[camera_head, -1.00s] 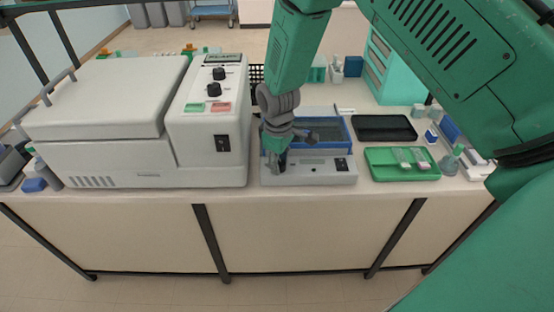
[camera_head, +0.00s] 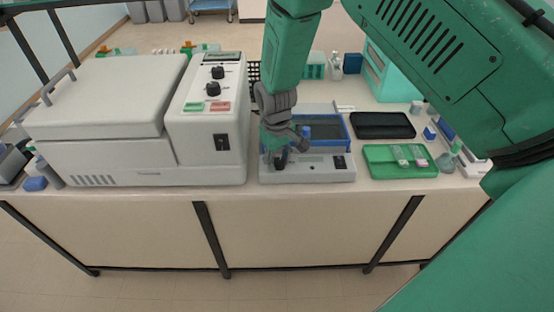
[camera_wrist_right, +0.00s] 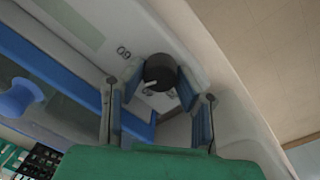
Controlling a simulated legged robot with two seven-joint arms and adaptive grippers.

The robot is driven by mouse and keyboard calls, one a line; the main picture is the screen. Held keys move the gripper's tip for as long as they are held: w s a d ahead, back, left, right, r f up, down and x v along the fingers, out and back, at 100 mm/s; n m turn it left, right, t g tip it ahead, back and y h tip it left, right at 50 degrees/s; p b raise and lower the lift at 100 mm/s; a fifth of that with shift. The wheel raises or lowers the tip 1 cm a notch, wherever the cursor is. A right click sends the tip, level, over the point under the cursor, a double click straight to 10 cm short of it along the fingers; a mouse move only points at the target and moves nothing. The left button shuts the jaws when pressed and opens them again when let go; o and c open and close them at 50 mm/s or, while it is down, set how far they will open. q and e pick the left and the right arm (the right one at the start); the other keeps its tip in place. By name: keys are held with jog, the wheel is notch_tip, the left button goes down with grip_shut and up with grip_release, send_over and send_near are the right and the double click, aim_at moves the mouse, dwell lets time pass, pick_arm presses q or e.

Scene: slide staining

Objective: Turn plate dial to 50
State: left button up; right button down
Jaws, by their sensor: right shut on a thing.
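The plate is a low white-grey unit (camera_head: 325,172) with a blue-rimmed tray (camera_head: 345,133) on top, in the middle of the bench. Its dial (camera_wrist_right: 160,70) is a black round knob with a white pointer line, on the plate's front panel in the right wrist view. A printed number that looks like 60 (camera_wrist_right: 123,53) shows near it; another mark by the knob is too small to read surely. My right gripper (camera_head: 277,158) is shut on the dial, one finger on each side of it in the right wrist view (camera_wrist_right: 160,88). My left gripper is not in view.
A large white machine (camera_head: 110,105) with knobs stands close on the left. To the right lie a black tray (camera_head: 383,125) and a green tray (camera_head: 385,170) with slides, beside a small flask (camera_head: 447,160). The bench's front edge is near the plate.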

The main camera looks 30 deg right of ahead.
aim_at(278, 162)
jog(key=shift+s+f, duration=0.2)
jog(key=shift+s, duration=0.15)
jog(key=c, duration=1.2)
grip_release()
jog(key=shift+r, duration=0.1)
jog(key=shift+w+r, duration=0.1)
jog(key=shift+r, duration=0.05)
jog(key=r, duration=1.1)
jog(key=shift+a+r, duration=0.25)
jog(key=shift+r, duration=0.05)
